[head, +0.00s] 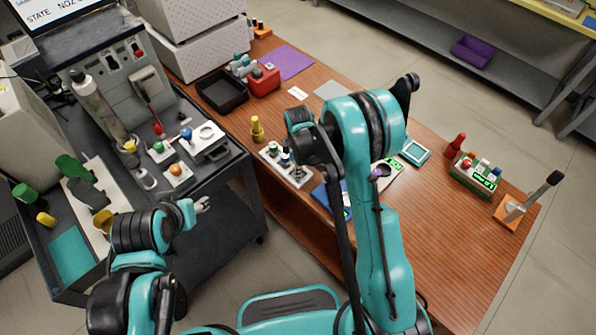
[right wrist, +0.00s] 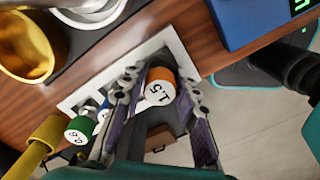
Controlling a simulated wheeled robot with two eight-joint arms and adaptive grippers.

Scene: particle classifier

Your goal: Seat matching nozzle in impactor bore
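A white nozzle rack (head: 271,156) stands near the wooden table's left edge, beside my right arm. In the right wrist view an orange-banded nozzle marked 1.5 (right wrist: 160,88) sits between the fingers of my right gripper (right wrist: 163,82). The fingers straddle it with a small gap on the right side, so they look open. A green-banded nozzle (right wrist: 79,130) and a partly hidden blue one (right wrist: 102,116) stand in the same rack. My left gripper (head: 203,203) is away over the cart's edge, too small to judge. I cannot make out the impactor bore for sure.
A gold cup (right wrist: 35,50) lies close to the rack in the right wrist view. A yellow piece (head: 257,130) stands behind the rack. A blue box (head: 331,197) is to the right. The dark cart (head: 232,170) holds several coloured-knob blocks.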

